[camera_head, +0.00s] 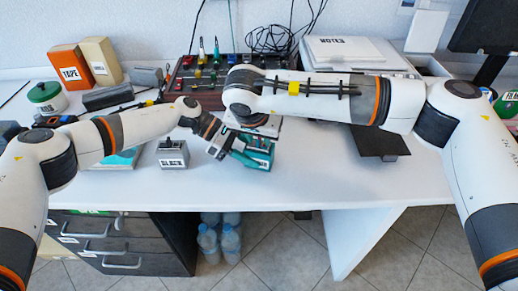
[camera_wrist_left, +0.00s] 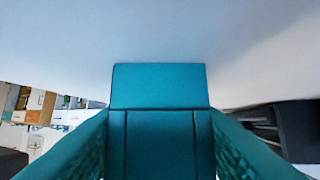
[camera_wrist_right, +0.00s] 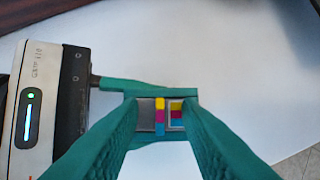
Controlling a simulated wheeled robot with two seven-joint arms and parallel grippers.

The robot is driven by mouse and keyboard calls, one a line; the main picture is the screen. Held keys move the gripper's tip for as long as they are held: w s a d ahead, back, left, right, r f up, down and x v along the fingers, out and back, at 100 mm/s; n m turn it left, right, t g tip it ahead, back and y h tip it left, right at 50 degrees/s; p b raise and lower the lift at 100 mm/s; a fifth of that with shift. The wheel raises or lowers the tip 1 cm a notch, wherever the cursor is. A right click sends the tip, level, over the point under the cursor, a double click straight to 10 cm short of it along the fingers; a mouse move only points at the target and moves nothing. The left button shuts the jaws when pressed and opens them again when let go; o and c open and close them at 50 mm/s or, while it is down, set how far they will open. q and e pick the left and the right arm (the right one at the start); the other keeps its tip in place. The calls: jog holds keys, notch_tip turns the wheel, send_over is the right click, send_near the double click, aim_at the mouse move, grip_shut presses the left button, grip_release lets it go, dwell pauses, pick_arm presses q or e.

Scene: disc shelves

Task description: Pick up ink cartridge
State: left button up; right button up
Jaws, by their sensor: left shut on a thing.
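The ink cartridge is a teal block (camera_wrist_left: 160,88) that fills the space between the ribbed teal fingers of my left gripper (camera_wrist_left: 160,130), which is shut on it. In the right wrist view the cartridge (camera_wrist_right: 160,117) shows a grey part and magenta, yellow and cyan patches. It lies between the fingertips of my right gripper (camera_wrist_right: 161,103); whether they touch it is unclear. My left gripper's body stands at the left there. In the head view, both grippers meet above the desk's front, and the teal cartridge with a white label (camera_head: 259,163) is partly covered.
A small grey labelled holder (camera_head: 172,155) stands on the desk left of the grippers. Behind are a rack of coloured items (camera_head: 205,78), a white stack marked NOTES (camera_head: 345,50) and an orange TAPE box (camera_head: 71,67). The white desk front (camera_head: 330,185) is clear.

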aim_at(258, 140)
grip_shut()
pick_arm(q)
jog(key=o, duration=0.8)
pick_arm(e)
notch_tip(258, 140, up, 10)
pick_arm(q)
jog(key=shift+o, duration=0.2)
